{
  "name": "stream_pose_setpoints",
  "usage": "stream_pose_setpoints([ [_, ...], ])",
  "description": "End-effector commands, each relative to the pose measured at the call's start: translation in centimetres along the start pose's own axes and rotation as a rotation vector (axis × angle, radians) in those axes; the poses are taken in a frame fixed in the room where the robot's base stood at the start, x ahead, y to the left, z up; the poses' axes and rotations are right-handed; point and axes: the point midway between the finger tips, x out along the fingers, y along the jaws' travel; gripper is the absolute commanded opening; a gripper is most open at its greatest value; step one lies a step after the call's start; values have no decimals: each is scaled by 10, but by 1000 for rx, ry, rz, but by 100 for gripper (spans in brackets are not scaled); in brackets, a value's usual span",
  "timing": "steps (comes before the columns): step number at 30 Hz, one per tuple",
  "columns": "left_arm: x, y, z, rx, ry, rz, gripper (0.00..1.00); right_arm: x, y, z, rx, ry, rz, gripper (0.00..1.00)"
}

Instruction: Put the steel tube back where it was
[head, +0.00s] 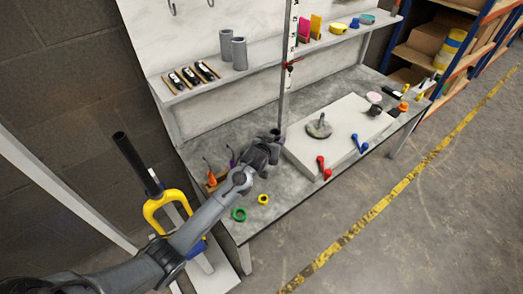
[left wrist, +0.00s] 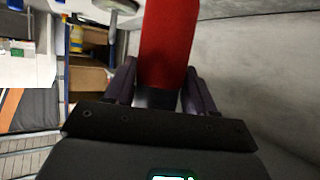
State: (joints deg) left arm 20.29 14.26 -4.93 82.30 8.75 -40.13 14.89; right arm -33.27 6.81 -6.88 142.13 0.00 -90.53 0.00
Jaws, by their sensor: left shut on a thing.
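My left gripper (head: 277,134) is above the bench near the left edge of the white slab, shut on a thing. A long, thin grey tube (head: 284,98) rises from its fingertips, in line with an upright that has a small red piece. In the left wrist view, a broad red piece (left wrist: 169,45) with a grey lower end stands between the fingers (left wrist: 158,92). I take this for the held steel tube, though the colours differ between views. Two short grey tubes (head: 239,53) stand on the shelf. My right gripper is not in view.
The bench (head: 215,135) carries a white slab (head: 340,125) with a round grey stand (head: 319,126) and red and blue handles. A green ring (head: 239,214) and a yellow ring (head: 263,199) lie near the front edge. A yellow fork (head: 165,205) stands at left. The floor right is clear.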

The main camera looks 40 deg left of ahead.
Motion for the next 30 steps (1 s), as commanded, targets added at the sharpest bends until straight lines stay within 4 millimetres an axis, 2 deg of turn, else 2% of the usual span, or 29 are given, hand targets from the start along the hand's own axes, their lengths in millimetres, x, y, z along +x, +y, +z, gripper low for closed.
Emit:
stream_pose_setpoints([
  [1, 9, -12, 5, 0, 4, -4, 6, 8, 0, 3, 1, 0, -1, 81],
  [6, 30, -39, 15, 0, 6, -3, 6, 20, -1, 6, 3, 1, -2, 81],
  [12, 46, -60, 21, -1, 5, -1, 6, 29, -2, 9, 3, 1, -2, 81],
  [20, 52, -65, 27, -1, 5, 1, 6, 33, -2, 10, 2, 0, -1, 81],
  [30, 67, -65, 59, -1, 5, 0, 6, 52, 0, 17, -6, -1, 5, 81],
])
